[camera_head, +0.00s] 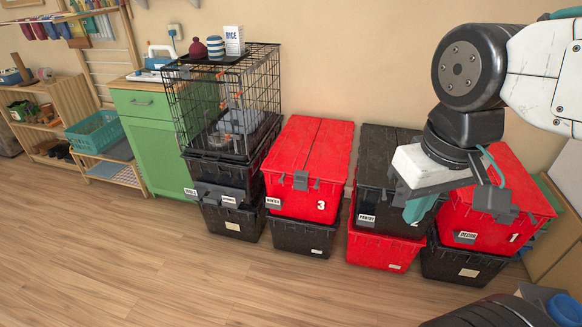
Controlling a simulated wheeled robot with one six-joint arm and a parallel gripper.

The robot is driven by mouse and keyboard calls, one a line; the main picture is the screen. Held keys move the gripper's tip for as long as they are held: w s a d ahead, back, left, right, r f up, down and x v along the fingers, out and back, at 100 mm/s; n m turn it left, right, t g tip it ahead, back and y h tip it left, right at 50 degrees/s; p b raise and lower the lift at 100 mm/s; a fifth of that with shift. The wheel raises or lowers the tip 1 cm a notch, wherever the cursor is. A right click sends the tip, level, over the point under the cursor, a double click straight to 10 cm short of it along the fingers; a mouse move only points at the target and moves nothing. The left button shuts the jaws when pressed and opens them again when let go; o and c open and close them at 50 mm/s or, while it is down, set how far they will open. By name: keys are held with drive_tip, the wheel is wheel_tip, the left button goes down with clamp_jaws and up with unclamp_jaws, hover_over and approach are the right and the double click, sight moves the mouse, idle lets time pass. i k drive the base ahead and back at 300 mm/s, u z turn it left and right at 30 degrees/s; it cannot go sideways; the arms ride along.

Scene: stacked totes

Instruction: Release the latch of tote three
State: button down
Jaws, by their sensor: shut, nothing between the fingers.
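Tote three (311,150) is the red tote marked 3, with a WINTER label, on top of a black tote left of centre. Its lid is down. Its grey latch (301,180) sits at the middle of the front upper edge; I cannot tell whether it is fastened. My gripper (416,211) is shut and empty, with its teal fingers pointing down. It is to the right of tote three, apart from it, and covers part of the black tote marked 2 in the picture.
Black tote two (385,150) stands right of tote three on a red tote (383,250). Red tote one (523,205) is at the right. A wire cage (266,85) on black totes stands at the left. A green cabinet (150,150) is beyond it. The wooden floor in front is clear.

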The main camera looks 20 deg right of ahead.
sight(300, 177)
drive_tip(key=u, duration=0.35)
drive_tip(key=i, duration=1.2)
drive_tip(key=z, duration=0.75)
